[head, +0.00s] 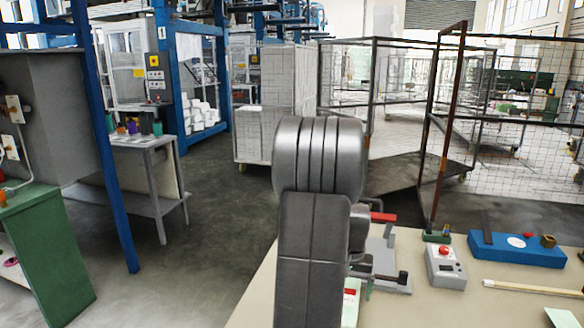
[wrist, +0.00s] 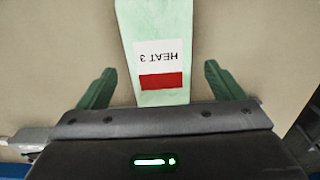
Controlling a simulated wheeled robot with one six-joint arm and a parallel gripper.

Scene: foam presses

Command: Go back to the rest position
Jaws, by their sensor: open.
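My gripper (wrist: 160,68) is open in the wrist view, with its two green fingers spread wide and nothing held. A pale green strip (wrist: 150,20) with a white label (wrist: 162,53) reading "HEAT 3" upside down and a red band lies between the fingers, with a gap on both sides. Its near end is hidden by the gripper body. I cannot tell its height below the fingers. In the head view my grey arm stands up in the middle and hides most of my gripper; a bit of the label (head: 350,294) shows beside the arm.
The beige table (head: 410,307) holds a grey fixture (head: 385,275) right beside my arm, a control box with a red button (head: 445,266), a blue tray (head: 515,250) and a wooden rod (head: 535,288). Mesh cages (head: 510,150) stand behind. Open floor (head: 200,260) lies left.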

